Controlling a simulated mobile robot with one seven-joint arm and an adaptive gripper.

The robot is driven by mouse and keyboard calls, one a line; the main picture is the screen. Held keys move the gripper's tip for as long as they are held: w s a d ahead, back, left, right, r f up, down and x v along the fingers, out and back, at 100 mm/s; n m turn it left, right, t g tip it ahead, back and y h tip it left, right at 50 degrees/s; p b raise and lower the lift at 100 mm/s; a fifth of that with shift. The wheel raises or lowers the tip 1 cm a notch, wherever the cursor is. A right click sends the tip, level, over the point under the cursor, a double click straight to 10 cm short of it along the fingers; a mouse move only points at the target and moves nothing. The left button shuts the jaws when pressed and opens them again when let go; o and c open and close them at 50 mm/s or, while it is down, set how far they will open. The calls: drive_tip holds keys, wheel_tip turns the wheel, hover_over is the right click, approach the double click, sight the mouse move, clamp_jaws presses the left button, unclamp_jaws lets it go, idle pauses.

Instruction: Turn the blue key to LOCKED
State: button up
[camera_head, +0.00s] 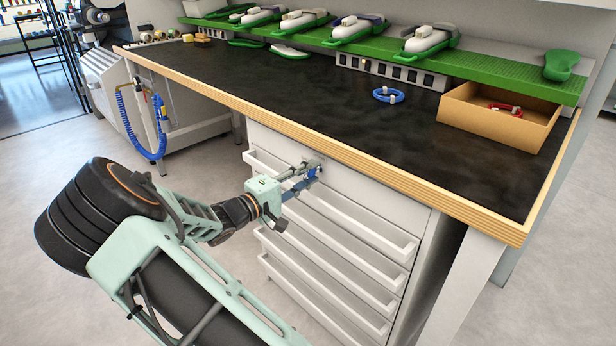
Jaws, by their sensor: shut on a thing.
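The blue key (313,172) is small and sits at the lock near the top of the white drawer cabinet (385,205), under the workbench. My gripper (304,181) reaches the cabinet front from the left and is shut on the blue key. The fingers partly hide the key and the lock, so I cannot tell how far the key is turned. No LOCKED marking is readable at this size.
The black-topped workbench (290,90) has a wooden edge just above my gripper. Drawer handles (340,222) stick out below. On the bench are a blue ring (388,95) and a cardboard box (478,122) holding a red ring (505,109). A green shelf (490,78) runs behind.

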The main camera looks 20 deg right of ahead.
idle(0.3)
drive_tip(key=o, duration=1.1)
drive_tip(key=v, duration=1.2)
drive_tip(key=shift+r, duration=0.1)
